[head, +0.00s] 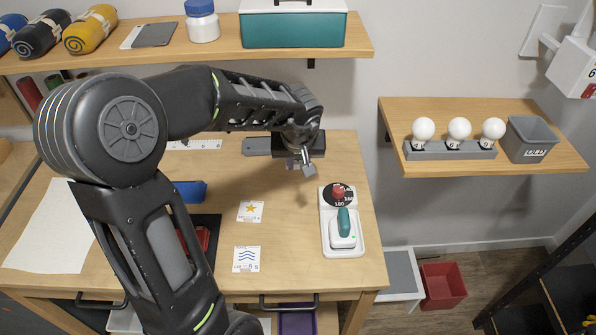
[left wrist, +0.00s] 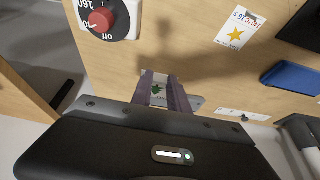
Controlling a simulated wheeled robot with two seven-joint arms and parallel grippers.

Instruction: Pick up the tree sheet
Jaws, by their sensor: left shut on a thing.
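My left gripper (head: 303,167) is over the back right of the wooden table in the head view. In the left wrist view its two fingers (left wrist: 166,98) are closed around a small pale sheet with a green tree print, the tree sheet (left wrist: 157,88). The fingers and the gripper body cover part of the sheet. In the head view the sheet is hidden or too small to make out. I cannot tell whether it still touches the table. My right gripper is in neither view.
A star sheet (head: 250,211) and a wave sheet (head: 247,259) lie on the table. A white device with a red dial and teal handle (head: 343,228) stands at the right. A blue block (head: 190,192) lies left. Shelves with bulbs (head: 459,131) and a teal box (head: 293,28) are behind.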

